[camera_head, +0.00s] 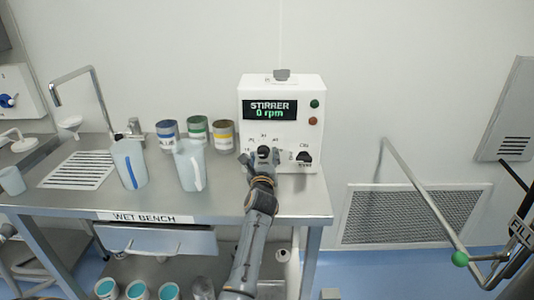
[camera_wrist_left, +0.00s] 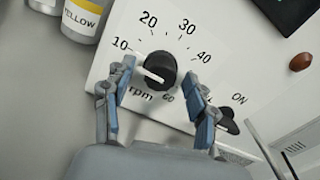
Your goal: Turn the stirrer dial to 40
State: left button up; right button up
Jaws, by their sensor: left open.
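The white stirrer box (camera_head: 281,88) stands on the back right of the wet bench. Its display (camera_head: 269,109) reads "STIRRER 0 rpm". The black stirrer dial (camera_wrist_left: 157,69) is round, with a scale marked 10, 20, 30, 40 and 60 around it. A white pointer line on it points left, just below the 10 mark. My left gripper (camera_wrist_left: 162,78) is open, one finger on each side of the dial; whether they touch it I cannot tell. In the head view my left gripper (camera_head: 260,157) partly covers the dial. My right gripper is not in view.
A black ON switch (camera_wrist_left: 228,120) sits right of the dial, close to my right-hand finger. Several paint cans, including a yellow-labelled one (camera_head: 222,135), stand left of the box. Two jugs, one white (camera_head: 188,165), stand nearer the front edge. The bench top right of the box is clear.

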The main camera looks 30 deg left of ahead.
pick_arm(q)
jog(key=shift+s+r, duration=0.1)
jog(key=shift+s, duration=0.05)
jog(key=c, duration=1.1)
jog(key=shift+c, duration=0.2)
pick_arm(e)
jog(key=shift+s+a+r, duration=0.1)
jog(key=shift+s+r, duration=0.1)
